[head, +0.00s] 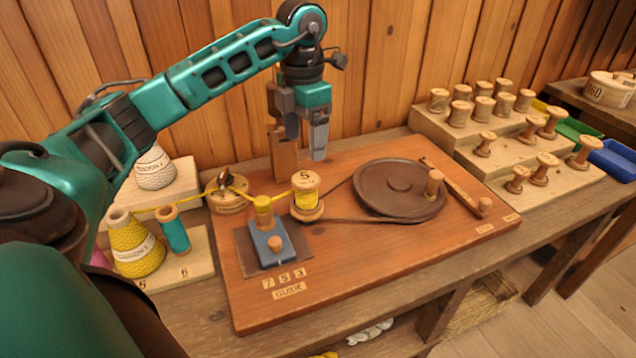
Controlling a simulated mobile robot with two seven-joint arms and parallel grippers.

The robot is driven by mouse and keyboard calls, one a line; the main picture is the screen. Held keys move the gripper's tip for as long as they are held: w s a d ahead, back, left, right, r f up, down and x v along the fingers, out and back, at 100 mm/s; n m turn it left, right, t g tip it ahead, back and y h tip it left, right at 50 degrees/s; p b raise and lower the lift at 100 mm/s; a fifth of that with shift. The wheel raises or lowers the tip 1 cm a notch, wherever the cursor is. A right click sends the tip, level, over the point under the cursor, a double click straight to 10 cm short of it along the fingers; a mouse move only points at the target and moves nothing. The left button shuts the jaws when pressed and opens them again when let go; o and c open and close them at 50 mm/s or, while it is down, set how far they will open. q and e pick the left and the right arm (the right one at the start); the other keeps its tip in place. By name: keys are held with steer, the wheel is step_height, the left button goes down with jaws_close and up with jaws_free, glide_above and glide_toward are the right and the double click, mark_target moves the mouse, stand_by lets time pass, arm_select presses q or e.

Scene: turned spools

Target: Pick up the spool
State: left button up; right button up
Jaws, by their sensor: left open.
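A wooden spool (305,192) with yellow thread stands upright on the brown winding board (400,235). Its top flange carries a dark mark like a 5. My left gripper (306,140) is open and empty, pointing down above and behind this spool, with a clear gap between them. Several bare wooden spools (481,110) stand on the stepped wooden rack at the right. A teal spool (174,232) and a yellow cone (134,243) stand on a small board at the left. My right gripper does not show.
Yellow thread runs from the spool toward a round wooden piece (229,194). A blue guide block (270,243) stands close in front-left of the spool. A dark wheel (399,190) with a belt lies to the right. A wooden post (283,158) stands behind.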

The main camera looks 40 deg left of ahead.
mark_target(304, 179)
arm_select(q)
steer(key=f, duration=0.6)
steer(key=shift+s+f, duration=0.25)
steer(key=shift+f, duration=0.05)
steer(key=shift+s+d+f, duration=0.15)
steer(key=shift+d+f, duration=0.05)
steer(key=shift+f, duration=1.15)
steer(key=shift+s+d+f, duration=0.15)
steer(key=shift+f, duration=1.2)
steer(key=shift+c, duration=0.2)
steer(key=c, duration=0.8)
steer(key=shift+r, duration=0.15)
